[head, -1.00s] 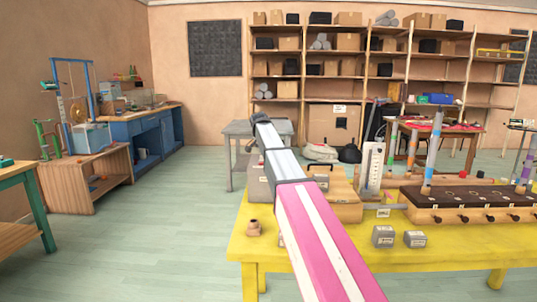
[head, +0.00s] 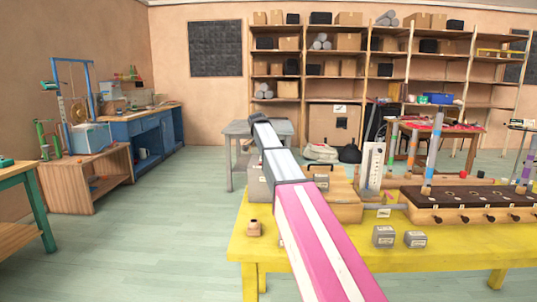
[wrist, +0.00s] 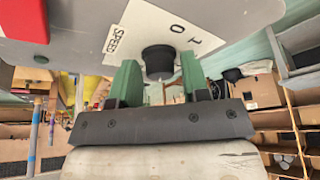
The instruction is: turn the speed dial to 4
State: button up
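The speed dial is a round black knob (wrist: 158,60) on a grey panel, seen from close by in the wrist view. A white label plate (wrist: 170,30) behind it carries the word SPEED and the marks 0 and 1. The mark 4 is not visible. My gripper (wrist: 160,82) has green fingers, one on each side of the knob. A narrow gap shows at the right finger; the left finger's edge overlaps or nearly meets the knob. The fingers look open around it. In the head view my arm hides the gripper and dial.
A red block (wrist: 25,20) sits on the panel's left in the wrist view. The yellow table (head: 330,243) bears two small grey boxes (head: 384,237), a small brown object (head: 254,228) and a dark-topped wooden unit (head: 465,200). Floor at the left is clear.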

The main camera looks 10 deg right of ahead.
jog(key=shift+o, duration=0.6)
jog(key=v, duration=1.1)
jog(key=shift+f, duration=0.1)
